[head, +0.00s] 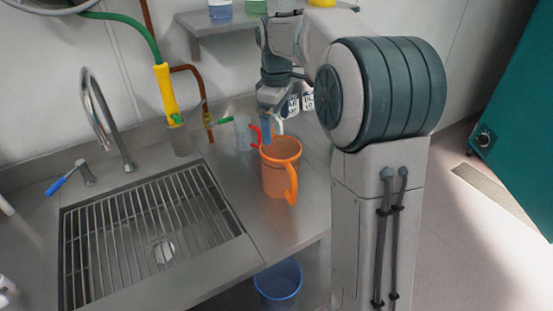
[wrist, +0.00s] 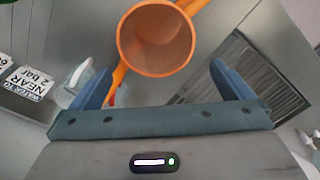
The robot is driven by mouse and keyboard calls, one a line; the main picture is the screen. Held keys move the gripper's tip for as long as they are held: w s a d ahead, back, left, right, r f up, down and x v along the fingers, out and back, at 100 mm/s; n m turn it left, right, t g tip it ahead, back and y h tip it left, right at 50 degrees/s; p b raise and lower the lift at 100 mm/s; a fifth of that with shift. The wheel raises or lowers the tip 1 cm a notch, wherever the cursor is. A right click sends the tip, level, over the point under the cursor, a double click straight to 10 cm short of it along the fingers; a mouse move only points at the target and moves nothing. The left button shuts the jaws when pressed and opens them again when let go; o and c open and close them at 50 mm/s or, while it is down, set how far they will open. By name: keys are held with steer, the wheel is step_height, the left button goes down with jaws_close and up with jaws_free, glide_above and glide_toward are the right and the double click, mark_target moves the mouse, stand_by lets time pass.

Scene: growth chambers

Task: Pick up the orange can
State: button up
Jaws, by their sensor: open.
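The orange can (head: 278,172) stands upright on the steel counter to the right of the sink, with a handle toward the front and a long spout. The wrist view looks down into its round open mouth (wrist: 156,42). My gripper (head: 268,125) is just behind and above the can in the head view, partly hidden by my arm. In the wrist view my gripper (wrist: 160,88) has its two blue fingers apart, with nothing held between them. The can's mouth lies just beyond the fingers, roughly centred between them. I cannot tell whether a finger touches it.
A sink with a wire rack (head: 150,235) and a tall tap (head: 97,105) is left of the can. A clear bottle (head: 243,133) stands behind it. A shelf (head: 225,22) holds beakers above. A blue bucket (head: 279,284) is below the counter's front edge.

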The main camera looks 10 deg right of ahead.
mark_target(276, 145)
steer(key=f, duration=0.8)
steer(key=shift+w+f, duration=0.35)
steer(key=shift+w, duration=0.05)
steer(key=shift+s+d+f+p, duration=0.15)
steer(key=shift+f+p, duration=0.35)
steer(key=shift+f, duration=2.15)
steer(key=c, duration=0.7)
